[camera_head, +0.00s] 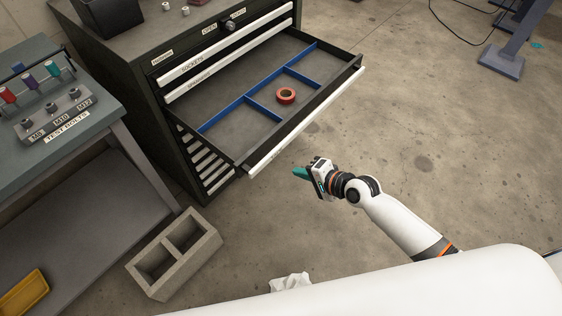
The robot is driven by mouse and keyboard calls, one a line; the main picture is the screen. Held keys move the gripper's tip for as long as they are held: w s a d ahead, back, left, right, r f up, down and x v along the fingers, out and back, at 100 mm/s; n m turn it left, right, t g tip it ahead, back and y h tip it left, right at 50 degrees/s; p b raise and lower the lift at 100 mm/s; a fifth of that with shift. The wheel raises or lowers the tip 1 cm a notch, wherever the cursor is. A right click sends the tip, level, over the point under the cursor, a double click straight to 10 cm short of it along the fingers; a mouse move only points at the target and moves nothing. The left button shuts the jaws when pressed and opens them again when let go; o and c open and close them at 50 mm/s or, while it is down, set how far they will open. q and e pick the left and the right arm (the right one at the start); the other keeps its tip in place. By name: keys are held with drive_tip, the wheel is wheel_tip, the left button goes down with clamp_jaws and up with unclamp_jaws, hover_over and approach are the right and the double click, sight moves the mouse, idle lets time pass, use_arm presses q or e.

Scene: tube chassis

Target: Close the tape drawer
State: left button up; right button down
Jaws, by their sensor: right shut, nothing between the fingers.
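The tape drawer (345,74) stands pulled out of the dark tool cabinet (140,95). It has a white front edge, and blue dividers (247,102) split its inside. A red roll of tape (286,96) lies in it, near the front. My right gripper (299,172) is shut and empty, with teal fingertips pointing left. In the picture it is just below the drawer's white front, with a small gap between them. Whether it is level with the front in height I cannot tell. My left gripper is not in view.
A workbench (100,125) with a test-bolts block (58,116) and coloured-handled tools stands at left. A hollow concrete block (204,246) sits on the floor below the cabinet. A yellow bin (24,294) is at lower left.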

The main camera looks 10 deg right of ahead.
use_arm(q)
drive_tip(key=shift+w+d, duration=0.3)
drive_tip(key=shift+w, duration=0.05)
use_arm(e)
drive_tip(key=w+a+f, duration=0.2)
drive_tip(key=w+a, duration=0.2)
drive_tip(key=w, duration=0.2)
drive_tip(key=shift+a, duration=0.2)
drive_tip(key=shift+f, duration=0.1)
drive_tip(key=shift+w, duration=0.1)
